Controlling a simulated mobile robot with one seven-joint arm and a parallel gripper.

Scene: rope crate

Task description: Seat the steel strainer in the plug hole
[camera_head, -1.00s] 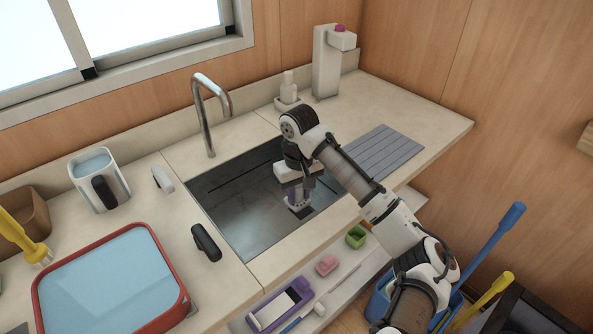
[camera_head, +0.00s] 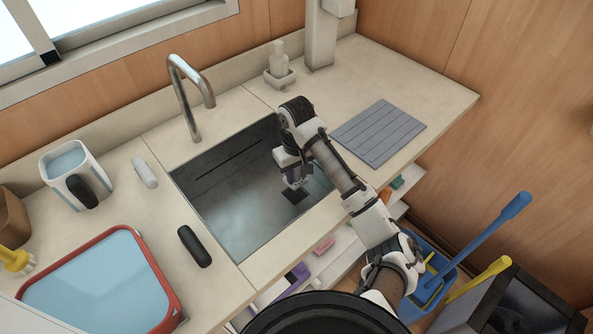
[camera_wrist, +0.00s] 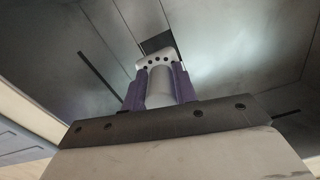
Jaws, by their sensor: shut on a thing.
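My gripper (camera_head: 293,181) reaches down into the sink basin (camera_head: 235,205), near its right side. In the wrist view my gripper's purple fingers (camera_wrist: 159,88) are shut on the strainer (camera_wrist: 157,64). The strainer is a pale grey piece with a row of small dark holes along its flange. The plug hole (camera_head: 296,196) shows as a dark square patch on the basin floor, just below the gripper. The wrist view shows its dark corner (camera_wrist: 156,43) beyond the strainer, which hides the rest. I cannot tell whether the strainer touches the floor.
A curved tap (camera_head: 187,95) stands behind the basin. A red-rimmed tub of water (camera_head: 170,315) and a jug (camera_head: 66,165) stand at left. A dark-handled item (camera_head: 194,246) lies near the basin's left edge. A ribbed grey mat (camera_head: 378,132) lies to the right.

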